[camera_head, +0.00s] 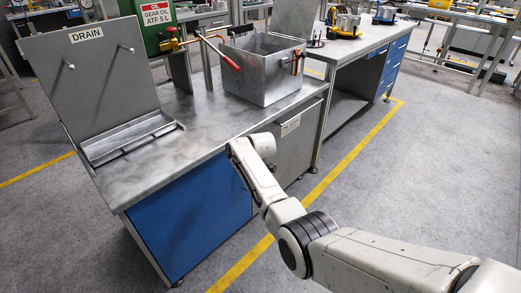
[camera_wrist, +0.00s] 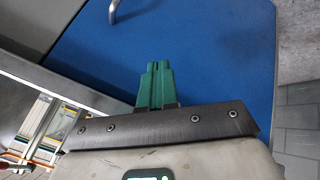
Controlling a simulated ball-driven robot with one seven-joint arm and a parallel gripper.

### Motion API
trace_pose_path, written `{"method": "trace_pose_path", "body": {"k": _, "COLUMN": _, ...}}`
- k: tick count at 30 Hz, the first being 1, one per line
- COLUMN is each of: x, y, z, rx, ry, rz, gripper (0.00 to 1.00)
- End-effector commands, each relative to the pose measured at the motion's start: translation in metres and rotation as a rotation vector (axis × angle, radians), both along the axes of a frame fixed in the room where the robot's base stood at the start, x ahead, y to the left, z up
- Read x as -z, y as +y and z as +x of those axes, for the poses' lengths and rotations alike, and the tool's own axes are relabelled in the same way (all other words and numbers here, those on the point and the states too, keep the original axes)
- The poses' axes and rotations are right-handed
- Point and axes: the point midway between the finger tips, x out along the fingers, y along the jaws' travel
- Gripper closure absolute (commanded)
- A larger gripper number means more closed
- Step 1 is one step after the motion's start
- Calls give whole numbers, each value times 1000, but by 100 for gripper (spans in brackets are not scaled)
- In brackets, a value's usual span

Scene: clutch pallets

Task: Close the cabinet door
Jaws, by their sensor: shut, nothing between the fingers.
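The blue cabinet door (camera_head: 195,215) is on the front of the steel workbench, left of my arm. In the wrist view the blue door (camera_wrist: 210,60) fills most of the picture, with a metal handle (camera_wrist: 125,12) at the top. My gripper (camera_wrist: 158,66) has its green fingers together and empty, in front of the blue surface. I cannot tell whether the fingertips touch it. In the head view the fingers are hidden by my wrist. How far the door stands open is not clear.
A grey labelled front panel (camera_head: 297,140) is right of my wrist. The steel bench top (camera_head: 190,150) carries a metal bin (camera_head: 265,80) and a drain tray (camera_head: 130,138). A yellow line (camera_head: 345,160) runs along the floor. Grey floor (camera_head: 430,160) on the right is clear.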

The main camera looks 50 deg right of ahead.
Motion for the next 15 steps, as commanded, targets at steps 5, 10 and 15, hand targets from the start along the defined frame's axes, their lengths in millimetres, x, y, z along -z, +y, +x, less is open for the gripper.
{"method": "trace_pose_path", "body": {"k": 5, "x": -20, "y": -10, "z": -9, "rx": 2, "ry": -3, "rz": -1, "gripper": 100}}
{"method": "trace_pose_path", "body": {"k": 10, "x": -40, "y": -20, "z": -21, "rx": 2, "ry": -5, "rz": -2, "gripper": 100}}
{"method": "trace_pose_path", "body": {"k": 15, "x": -62, "y": -30, "z": -35, "rx": 3, "ry": -4, "rz": -2, "gripper": 100}}
